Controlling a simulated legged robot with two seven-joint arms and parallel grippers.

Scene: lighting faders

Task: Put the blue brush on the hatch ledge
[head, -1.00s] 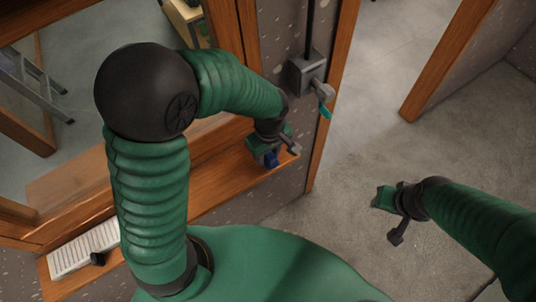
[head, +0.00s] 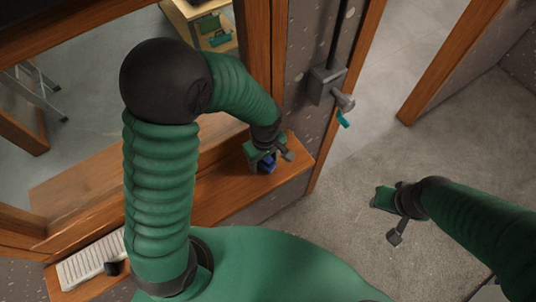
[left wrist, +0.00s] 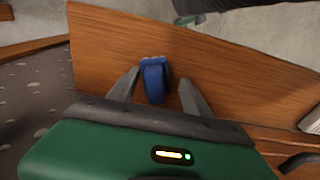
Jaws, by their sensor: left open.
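The blue brush (head: 266,164) is at the right end of the wooden hatch ledge (head: 222,192) in the head view. My left gripper (head: 269,155) is over that end and partly hides it. In the left wrist view, the brush (left wrist: 154,82) shows upright between the two spread fingers (left wrist: 158,90), with the ledge (left wrist: 235,62) behind it. Gaps show on both sides of the brush. I cannot tell for sure whether it rests on the ledge. My right gripper (head: 394,217) hangs over the floor at the right, fingers apart and empty.
A white panel with slots (head: 88,262) lies at the ledge's left end. A grey latch box with a teal-tipped handle (head: 328,85) is on the post right of the ledge. The middle of the ledge is bare.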

